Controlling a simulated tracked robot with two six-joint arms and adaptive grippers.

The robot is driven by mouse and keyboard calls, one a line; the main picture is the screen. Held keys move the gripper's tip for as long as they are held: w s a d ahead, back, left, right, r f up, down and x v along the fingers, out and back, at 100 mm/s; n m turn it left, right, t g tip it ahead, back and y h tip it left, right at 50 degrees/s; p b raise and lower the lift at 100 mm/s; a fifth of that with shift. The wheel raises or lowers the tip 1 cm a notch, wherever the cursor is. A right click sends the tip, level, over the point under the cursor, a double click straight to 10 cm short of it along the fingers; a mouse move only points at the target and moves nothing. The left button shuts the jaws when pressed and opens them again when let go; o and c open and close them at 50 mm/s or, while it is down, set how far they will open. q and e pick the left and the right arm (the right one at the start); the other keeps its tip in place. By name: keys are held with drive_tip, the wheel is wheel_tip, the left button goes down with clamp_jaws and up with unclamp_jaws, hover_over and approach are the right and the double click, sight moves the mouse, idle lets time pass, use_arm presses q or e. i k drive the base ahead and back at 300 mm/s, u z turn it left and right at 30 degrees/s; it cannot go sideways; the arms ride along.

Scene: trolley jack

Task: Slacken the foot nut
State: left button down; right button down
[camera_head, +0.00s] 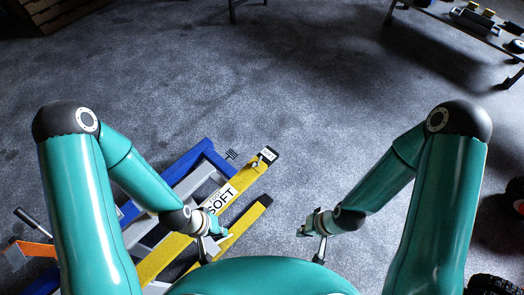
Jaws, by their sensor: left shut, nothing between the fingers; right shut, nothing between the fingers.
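The trolley jack (233,188) lies at the lower left, with yellow beams marked SOFT, blue bars and grey metal parts. A small metal fitting (256,164) sits near the far end of one yellow beam; I cannot tell whether it is the foot nut. My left gripper (212,243) is shut and empty, over or beside the yellow beams; I cannot tell whether it touches them. My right gripper (314,243) is shut and empty, over the bare floor right of the jack. My own body hides the jack's near part.
Grey carpet (290,80) is clear ahead and between my arms. A low bench (450,18) with small items stands at the upper right. Dark wheels (492,284) are at the right edge. An orange part (30,248) and a dark-handled bar (28,218) are at the left.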

sight(254, 164)
drive_tip(key=z, duration=1.15)
drive_tip(key=i, duration=0.15)
drive_tip(key=u, duration=2.5)
drive_tip(key=k, duration=1.1)
drive_tip(key=z, duration=0.4)
drive_tip(key=i, duration=1)
drive_tip(key=z, duration=0.05)
